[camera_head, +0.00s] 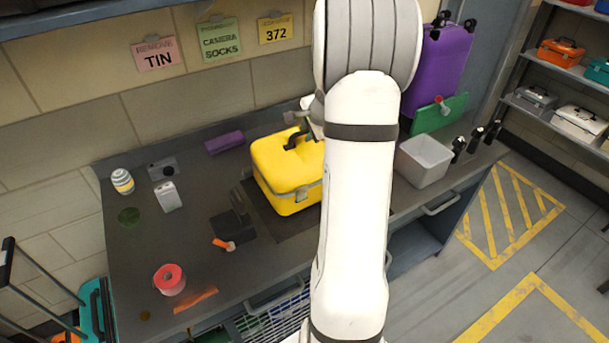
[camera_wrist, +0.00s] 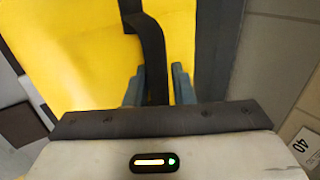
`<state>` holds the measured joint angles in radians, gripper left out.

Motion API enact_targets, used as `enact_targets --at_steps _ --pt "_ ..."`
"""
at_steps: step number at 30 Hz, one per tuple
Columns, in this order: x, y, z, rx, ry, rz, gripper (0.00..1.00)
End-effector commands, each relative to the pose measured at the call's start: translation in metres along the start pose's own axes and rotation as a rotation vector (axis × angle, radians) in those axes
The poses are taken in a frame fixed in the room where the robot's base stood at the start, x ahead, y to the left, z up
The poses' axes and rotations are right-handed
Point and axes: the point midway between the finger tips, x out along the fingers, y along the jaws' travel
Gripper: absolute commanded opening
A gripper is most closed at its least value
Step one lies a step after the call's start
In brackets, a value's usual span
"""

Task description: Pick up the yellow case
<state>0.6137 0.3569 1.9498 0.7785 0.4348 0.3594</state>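The yellow case (camera_head: 287,182) rests on the dark workbench, lid up, with a black handle (camera_head: 296,138) on top. My arm hides its right side. In the wrist view the yellow lid (camera_wrist: 75,50) fills much of the left and middle, and the black handle (camera_wrist: 150,60) runs down between the fingers. My gripper (camera_wrist: 159,88) is at the handle, one grey finger on each side. The fingers look close against it, as if shut on it. In the head view my gripper is mostly hidden behind my arm.
On the workbench (camera_head: 130,255) are a purple box (camera_head: 225,142), a striped jar (camera_head: 122,181), a red roll (camera_head: 169,279) and a grey bin (camera_head: 424,160). A purple suitcase (camera_head: 441,65) and a green panel (camera_head: 439,114) stand behind the bin. The wall is close behind the case.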

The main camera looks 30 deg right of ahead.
Motion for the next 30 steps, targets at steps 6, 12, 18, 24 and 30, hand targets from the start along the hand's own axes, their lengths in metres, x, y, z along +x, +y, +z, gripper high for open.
enact_targets --at_steps 6,12,18,24,30 --pt "-0.0003 0.0001 -0.0002 0.000 0.000 0.000 0.19" --pt "-0.0005 0.0001 -0.0003 0.000 0.000 0.000 0.03" --pt "-0.0007 -0.0001 -0.0005 0.000 0.000 -0.001 0.00" --pt "-0.0009 -0.0002 -0.0007 0.001 0.001 -0.001 0.00" --pt "-0.0011 -0.0002 -0.0009 0.001 0.001 -0.001 0.00"
